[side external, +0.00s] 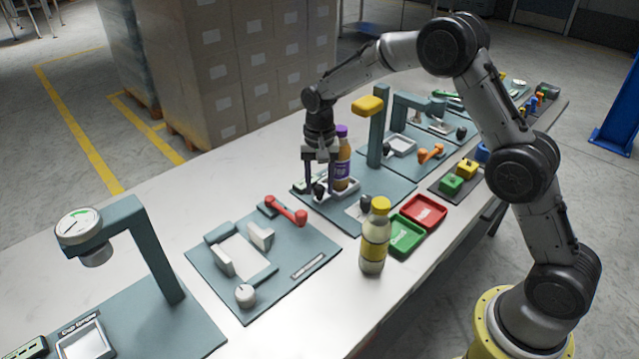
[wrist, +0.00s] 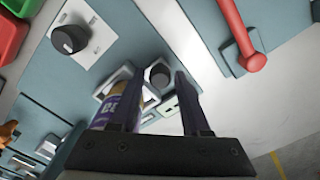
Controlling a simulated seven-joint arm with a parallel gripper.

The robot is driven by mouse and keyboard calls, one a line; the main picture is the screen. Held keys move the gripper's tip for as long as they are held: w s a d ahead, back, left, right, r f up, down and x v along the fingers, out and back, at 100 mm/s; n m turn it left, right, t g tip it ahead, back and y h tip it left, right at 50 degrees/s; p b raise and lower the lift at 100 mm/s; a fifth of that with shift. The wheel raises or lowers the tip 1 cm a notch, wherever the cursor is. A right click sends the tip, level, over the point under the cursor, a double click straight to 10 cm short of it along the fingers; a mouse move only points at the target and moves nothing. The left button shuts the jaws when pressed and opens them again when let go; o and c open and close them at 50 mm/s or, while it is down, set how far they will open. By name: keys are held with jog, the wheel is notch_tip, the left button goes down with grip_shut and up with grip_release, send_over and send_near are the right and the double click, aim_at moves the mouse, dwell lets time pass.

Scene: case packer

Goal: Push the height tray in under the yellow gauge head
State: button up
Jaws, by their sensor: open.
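The yellow gauge head (side external: 367,106) sits on a teal post on a teal base plate. The height tray (side external: 352,187) is a pale tray with a black knob (side external: 318,190). A purple-capped bottle (side external: 341,168) stands upright in it, left of and below the head in the side view. My gripper (side external: 320,182) points down at the tray's knob end, open. In the wrist view, my fingers (wrist: 153,76) stand apart with the black knob (wrist: 158,74) seen between them. The bottle (wrist: 124,100) is partly hidden behind one finger; whether either finger touches the knob cannot be told.
A yellow-capped bottle (side external: 375,237) stands near the front edge, beside green (side external: 406,236) and red (side external: 424,211) trays. A red-handled fixture (side external: 287,211) is to the left. A white dial gauge stand (side external: 133,225) is at the far left. Bare table lies behind the gripper.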

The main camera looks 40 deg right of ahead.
grip_shut()
jog(key=shift+r, duration=0.1)
dwell(1.3)
